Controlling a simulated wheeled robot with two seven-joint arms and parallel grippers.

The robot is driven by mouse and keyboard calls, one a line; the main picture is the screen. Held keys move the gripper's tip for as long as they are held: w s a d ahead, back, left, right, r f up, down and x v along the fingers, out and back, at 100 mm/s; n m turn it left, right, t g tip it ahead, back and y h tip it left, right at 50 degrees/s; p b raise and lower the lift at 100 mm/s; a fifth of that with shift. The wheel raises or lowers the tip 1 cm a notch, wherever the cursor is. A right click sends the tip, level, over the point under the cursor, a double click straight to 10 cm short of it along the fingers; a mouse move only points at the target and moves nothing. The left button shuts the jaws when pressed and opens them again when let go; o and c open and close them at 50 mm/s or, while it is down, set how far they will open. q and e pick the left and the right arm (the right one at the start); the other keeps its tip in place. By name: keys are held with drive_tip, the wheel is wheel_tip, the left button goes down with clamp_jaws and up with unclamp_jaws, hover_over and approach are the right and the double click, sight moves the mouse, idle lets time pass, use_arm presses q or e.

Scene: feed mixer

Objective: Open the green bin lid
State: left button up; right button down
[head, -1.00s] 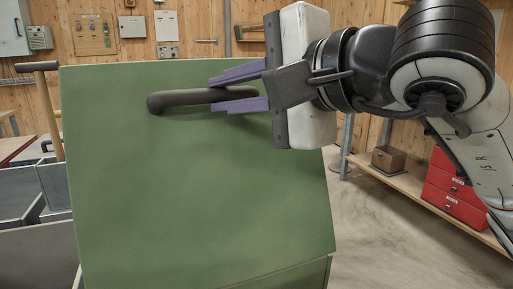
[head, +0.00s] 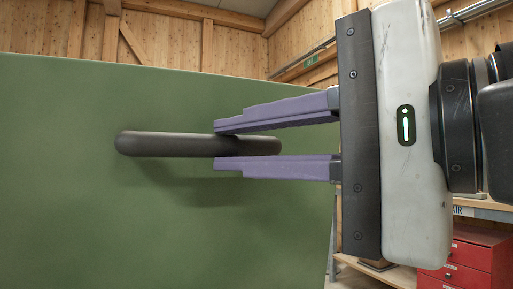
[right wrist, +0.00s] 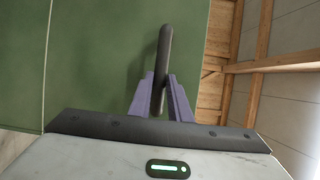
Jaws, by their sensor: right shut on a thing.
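The green bin lid (head: 90,200) fills the left and middle of the head view as a large flat panel. It also shows in the right wrist view (right wrist: 90,60). A dark bar handle (head: 160,144) is fixed to the lid. My right gripper (head: 228,145) comes in from the right, with one purple finger above the bar and one below it. It is shut on the handle near the bar's right end. In the right wrist view the handle (right wrist: 163,60) runs between the two purple fingers. My left gripper is in neither view.
Red drawers (head: 470,265) and a shelf stand behind my right gripper at the lower right. Wooden walls (head: 230,45) rise behind the lid. The lid's right edge is near x-middle right, with open floor beyond it partly hidden.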

drive_tip(key=shift+w+a+f, duration=0.1)
drive_tip(key=shift+f, duration=0.7)
drive_tip(key=c, duration=2.1)
unclamp_jaws()
drive_tip(key=o, duration=0.5)
drive_tip(key=shift+w, duration=0.15)
drive_tip(key=shift+c, duration=0.2)
drive_tip(key=shift+r, duration=0.1)
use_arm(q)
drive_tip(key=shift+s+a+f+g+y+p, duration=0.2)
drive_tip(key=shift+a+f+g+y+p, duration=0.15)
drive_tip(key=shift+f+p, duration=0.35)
use_arm(e)
drive_tip(key=v, duration=1)
drive_tip(key=shift+r, duration=0.2)
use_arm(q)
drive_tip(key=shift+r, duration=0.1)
